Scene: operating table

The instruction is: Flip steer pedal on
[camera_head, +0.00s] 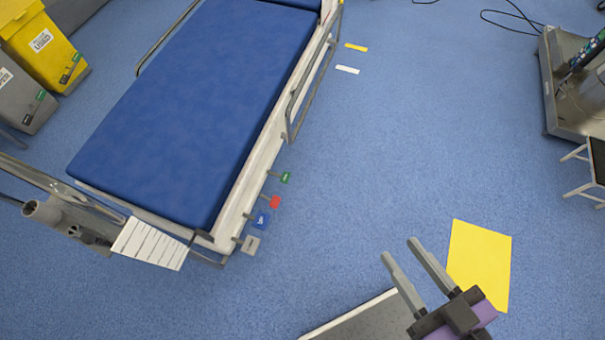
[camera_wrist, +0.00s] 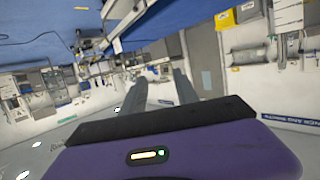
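The operating table (camera_head: 205,95) has a blue mattress and stands at left of centre in the head view. Several small coloured pedals stick out low along its right side near the foot end: a green one (camera_head: 286,177), a red one (camera_head: 275,202), a blue one (camera_head: 262,219) and a grey one (camera_head: 251,245). I cannot read which of them is the steer pedal. My gripper (camera_head: 399,248) is at lower right, well apart from the pedals. Its two fingers are spread with nothing between them. The fingers also show in the wrist view (camera_wrist: 158,82), where no pedal can be made out.
A yellow sheet (camera_head: 480,262) lies on the floor beside my gripper. Yellow (camera_head: 42,42) and grey (camera_head: 22,95) bins stand at upper left. A metal cart (camera_head: 565,95) and a step stool (camera_head: 590,165) stand at right. The blue floor between pedals and gripper is clear.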

